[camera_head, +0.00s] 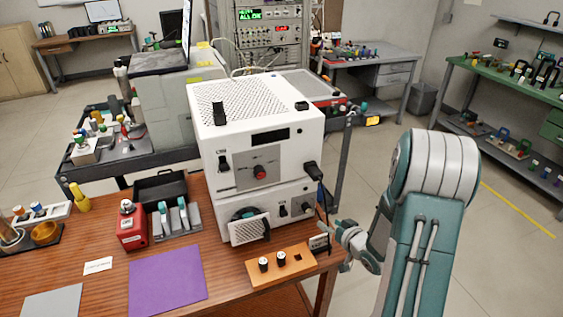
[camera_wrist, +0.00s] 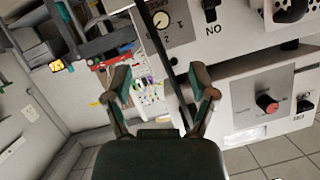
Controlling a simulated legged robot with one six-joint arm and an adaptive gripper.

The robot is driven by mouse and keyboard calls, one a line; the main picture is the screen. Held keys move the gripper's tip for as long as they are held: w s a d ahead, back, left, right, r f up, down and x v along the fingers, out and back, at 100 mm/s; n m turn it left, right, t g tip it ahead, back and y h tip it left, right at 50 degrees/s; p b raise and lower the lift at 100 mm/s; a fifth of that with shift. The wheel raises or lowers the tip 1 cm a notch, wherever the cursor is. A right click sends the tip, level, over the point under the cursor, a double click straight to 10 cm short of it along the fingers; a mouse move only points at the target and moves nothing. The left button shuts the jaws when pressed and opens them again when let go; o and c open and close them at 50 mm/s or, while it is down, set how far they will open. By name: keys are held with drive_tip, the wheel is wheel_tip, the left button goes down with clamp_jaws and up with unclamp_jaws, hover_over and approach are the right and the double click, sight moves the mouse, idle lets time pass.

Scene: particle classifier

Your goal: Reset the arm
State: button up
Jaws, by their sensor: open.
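My gripper (camera_wrist: 162,88) is open and empty in the wrist view, its two fingers spread apart. In the head view my gripper (camera_head: 338,238) is small, beside the lower right side of the white particle classifier (camera_head: 235,155), near the table's right edge. I cannot tell from there whether it touches anything. The classifier has a red knob (camera_head: 259,172) on its front. The classifier's panels (camera_wrist: 240,75) fill the right of the wrist view, turned over, with the red knob (camera_wrist: 267,104) to the right of my fingers.
The wooden table (camera_head: 105,215) carries a purple mat (camera_head: 168,280), a red box (camera_head: 131,232) and an orange holder (camera_head: 265,271) with two dark-topped vials. A black plug and cable (camera_head: 313,172) stick out at the classifier's right side. Open floor (camera_head: 500,260) lies at right.

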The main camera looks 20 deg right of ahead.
drive_tip(key=s+a+r+g+h, duration=0.2)
drive_tip(key=a+r+h, duration=0.1)
drive_tip(key=r, duration=0.5)
drive_tip(key=s+a+r+g+h, duration=0.2)
drive_tip(key=a+r, duration=0.1)
drive_tip(key=r, duration=0.6)
drive_tip(key=s+a+r+g+y, duration=0.1)
drive_tip(key=s+a+r+g, duration=0.1)
drive_tip(key=s+a, duration=0.4)
drive_tip(key=s+a+r+n+g+y, duration=0.1)
drive_tip(key=s+a+r, duration=0.3)
drive_tip(key=s, duration=0.8)
drive_tip(key=a+g, duration=0.1)
drive_tip(key=a, duration=0.1)
drive_tip(key=shift+s+a+r+n+y, duration=0.2)
drive_tip(key=shift+s+a+n+y, duration=0.1)
drive_tip(key=shift+s+a+y, duration=0.1)
drive_tip(key=shift+d, duration=0.15)
